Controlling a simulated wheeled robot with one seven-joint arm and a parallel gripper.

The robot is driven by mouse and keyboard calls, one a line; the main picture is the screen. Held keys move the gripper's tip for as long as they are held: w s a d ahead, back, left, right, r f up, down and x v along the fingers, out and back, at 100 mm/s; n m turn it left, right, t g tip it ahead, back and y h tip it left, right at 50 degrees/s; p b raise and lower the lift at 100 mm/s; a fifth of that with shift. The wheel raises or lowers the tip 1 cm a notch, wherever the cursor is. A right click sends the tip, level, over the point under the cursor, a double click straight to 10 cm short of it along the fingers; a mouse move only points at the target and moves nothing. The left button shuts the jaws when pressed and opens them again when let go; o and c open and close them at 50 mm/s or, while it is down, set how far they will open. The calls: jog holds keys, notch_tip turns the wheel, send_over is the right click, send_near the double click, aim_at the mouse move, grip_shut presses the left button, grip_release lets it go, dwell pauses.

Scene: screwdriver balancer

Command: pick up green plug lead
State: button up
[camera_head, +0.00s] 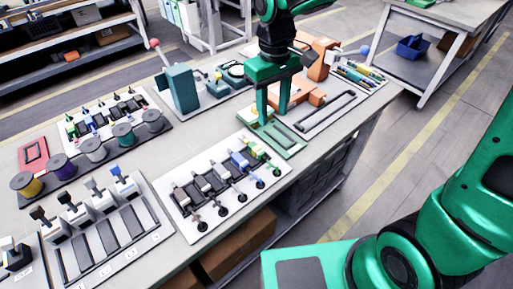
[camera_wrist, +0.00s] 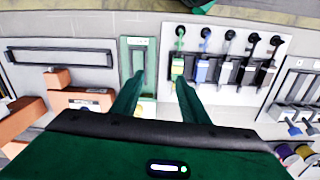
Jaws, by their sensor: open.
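The green plug lead (camera_head: 257,151) lies at the right end of a row of plug leads on a white board (camera_head: 177,219). In the wrist view the green plug lead (camera_wrist: 178,66) is the leftmost of the row, close to my right fingertip. My gripper (camera_head: 273,118) points down and its two fingers stand apart with nothing between them. In the head view it is above and behind the lead, over a green tray (camera_head: 292,148). In the wrist view my gripper (camera_wrist: 160,78) straddles the gap between the tray and the board.
A blue plug lead (camera_head: 240,162) lies close beside the green one, with more dark leads beyond. A white tray with a dark slot (camera_head: 318,121) and an orange fixture (camera_head: 311,97) stand to the right. Several spools (camera_head: 93,150) stand at the left.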

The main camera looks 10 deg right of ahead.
jog(key=a+n, duration=0.1)
jog(key=a, duration=0.3)
send_over(255, 146)
notch_tip(255, 146, down, 5)
jog(key=shift+w+d+f, duration=0.1)
jog(key=shift+d+f, duration=0.05)
jog(key=shift+f, duration=3.05)
grip_shut()
